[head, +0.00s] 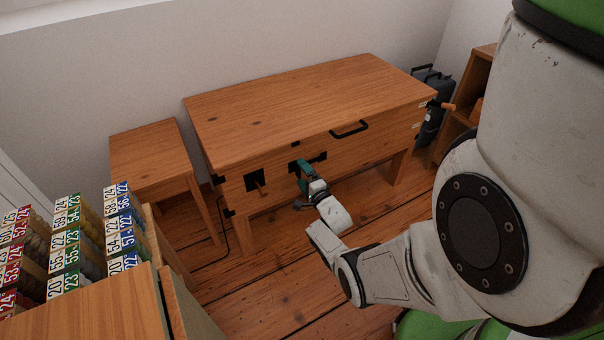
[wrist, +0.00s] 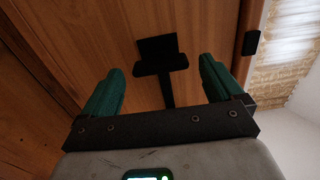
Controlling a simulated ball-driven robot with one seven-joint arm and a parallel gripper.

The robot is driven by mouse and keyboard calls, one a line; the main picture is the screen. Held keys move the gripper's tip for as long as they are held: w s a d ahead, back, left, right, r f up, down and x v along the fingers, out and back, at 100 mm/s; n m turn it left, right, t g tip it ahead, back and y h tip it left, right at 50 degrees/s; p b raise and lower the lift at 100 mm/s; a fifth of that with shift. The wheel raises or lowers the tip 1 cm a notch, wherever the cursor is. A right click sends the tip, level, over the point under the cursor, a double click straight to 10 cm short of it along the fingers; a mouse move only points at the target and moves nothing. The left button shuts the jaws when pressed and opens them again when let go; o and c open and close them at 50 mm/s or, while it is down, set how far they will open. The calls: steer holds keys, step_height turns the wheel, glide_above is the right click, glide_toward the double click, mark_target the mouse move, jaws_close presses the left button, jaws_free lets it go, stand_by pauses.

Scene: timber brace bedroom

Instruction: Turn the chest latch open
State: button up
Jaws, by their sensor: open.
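The wooden chest (head: 300,103) stands against the wall, its lid down. A black latch (head: 318,157) is on its front, partly hidden by my gripper in the head view. In the wrist view the latch (wrist: 160,62) shows as a dark T-shaped piece with a square plate, against the wooden front. My gripper (head: 303,170) is at the chest front, close to the latch. In the wrist view its two green fingers (wrist: 159,85) are spread open, with the latch's stem between them. I cannot tell whether either finger touches it.
A small wooden table (head: 148,150) stands left. Numbered racks (head: 75,240) are at the lower left. The floor (head: 290,262) before the chest is mostly clear.

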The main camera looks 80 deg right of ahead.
steer(key=p+v, duration=0.3)
steer(key=v, duration=0.7)
steer(key=shift+w, duration=0.2)
steer(key=w+a+n+g+y, duration=0.3)
steer(key=w+a+n+y, duration=0.2)
steer(key=w+a+n, duration=0.5)
steer(key=s+a+r+n+g+y, duration=0.25)
steer(key=a+n, duration=0.25)
steer(key=a, duration=0.3)
steer(key=s+a+r+n+g+y, duration=0.1)
steer(key=a+r+n+g+y, duration=0.2)
steer(key=a, duration=0.5)
steer(key=s+a+r+n+g+y, duration=0.1)
steer(key=a+r+n+y, duration=0.1)
steer(key=a+n, duration=0.5)
steer(key=s+a+r+n+g+p, duration=0.1)
steer(key=s+a+r+n, duration=0.2)
steer(key=s+a+r, duration=0.15)
step_height(320, 180, up, 18)
steer(key=p, duration=1.9)
steer(key=shift+y, duration=0.45)
